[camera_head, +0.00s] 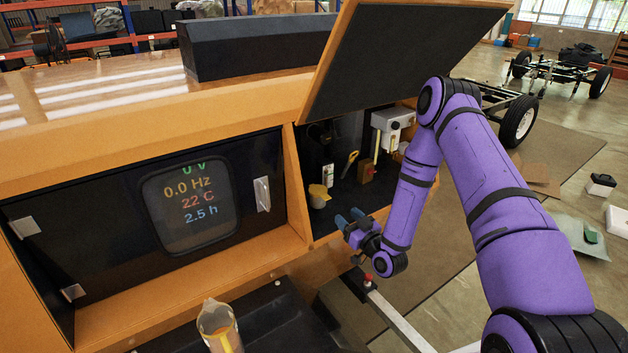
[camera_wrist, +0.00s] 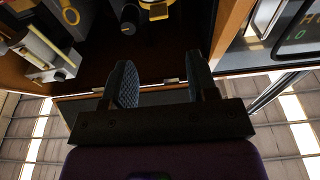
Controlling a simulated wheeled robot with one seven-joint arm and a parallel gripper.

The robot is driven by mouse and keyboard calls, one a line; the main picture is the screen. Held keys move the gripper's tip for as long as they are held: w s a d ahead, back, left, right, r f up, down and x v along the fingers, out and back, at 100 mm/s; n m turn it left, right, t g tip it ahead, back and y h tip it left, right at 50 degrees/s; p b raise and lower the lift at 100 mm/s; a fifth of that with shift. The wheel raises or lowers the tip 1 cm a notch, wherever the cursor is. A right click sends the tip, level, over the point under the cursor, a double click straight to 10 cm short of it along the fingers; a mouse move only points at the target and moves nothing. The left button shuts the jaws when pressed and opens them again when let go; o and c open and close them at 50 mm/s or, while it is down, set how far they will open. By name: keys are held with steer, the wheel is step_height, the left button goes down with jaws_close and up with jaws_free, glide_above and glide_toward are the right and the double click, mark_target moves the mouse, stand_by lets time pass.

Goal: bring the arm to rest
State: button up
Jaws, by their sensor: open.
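My purple arm reaches from the lower right to the front of an open compartment (camera_head: 345,210) in the orange machine. My gripper (camera_head: 348,219) is at the compartment's lower front edge, open, with nothing visible between its fingers. In the wrist view my gripper (camera_wrist: 162,85) shows two blue-grey padded fingers spread wide apart, with the dark compartment floor beyond them.
The raised hatch (camera_head: 400,55) hangs over the compartment, close to my arm. A display panel (camera_head: 190,205) is at left.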

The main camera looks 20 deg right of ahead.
steer(key=shift+r, duration=0.1)
step_height(320, 180, up, 22)
steer(key=w+d+r+n+g+h, duration=0.1)
steer(key=w+n+g+h, duration=0.1)
steer(key=g+h, duration=0.3)
steer(key=s+d+r+m+g+h, duration=0.1)
steer(key=s+r+m+g, duration=0.25)
steer(key=s+r, duration=0.85)
steer(key=s+r+m+g, duration=0.1)
steer(key=s+r+g, duration=0.1)
steer(key=s, duration=1.1)
steer(key=s+a+r+m+g, duration=0.1)
steer(key=s+r, duration=0.3)
steer(key=s, duration=0.9)
steer(key=shift+a+r+g, duration=0.15)
steer(key=shift+r+g, duration=0.15)
steer(key=shift+g, duration=0.55)
